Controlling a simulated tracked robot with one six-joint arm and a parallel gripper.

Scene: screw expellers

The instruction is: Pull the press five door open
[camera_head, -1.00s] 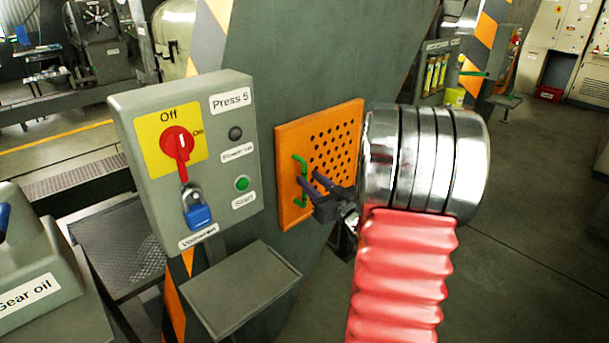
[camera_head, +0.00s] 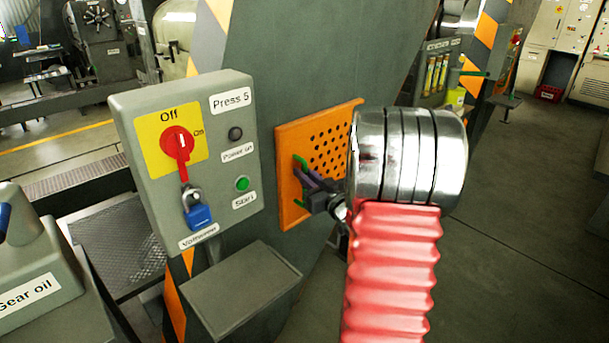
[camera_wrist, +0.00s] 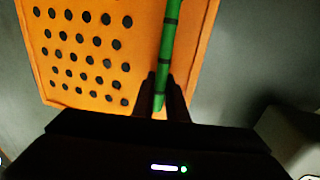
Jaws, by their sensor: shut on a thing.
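The orange perforated door (camera_head: 334,143) of press five sits flat against the grey press body, to the right of the Press 5 control box; it looks closed. Its green handle (camera_head: 300,161) is on the door's left side. My gripper (camera_head: 304,176) is at the handle, shut on it. In the wrist view the green handle (camera_wrist: 169,50) runs down between the two dark fingers (camera_wrist: 163,95), with the orange door (camera_wrist: 90,50) behind it. The handle's middle is partly hidden by the fingers in the head view.
The Press 5 control box (camera_head: 190,150) with a red switch and blue padlock stands left of the door. A grey box-like ledge (camera_head: 240,290) juts out below it. A Gear oil container (camera_head: 30,270) is at lower left. Open floor (camera_head: 520,230) lies to the right.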

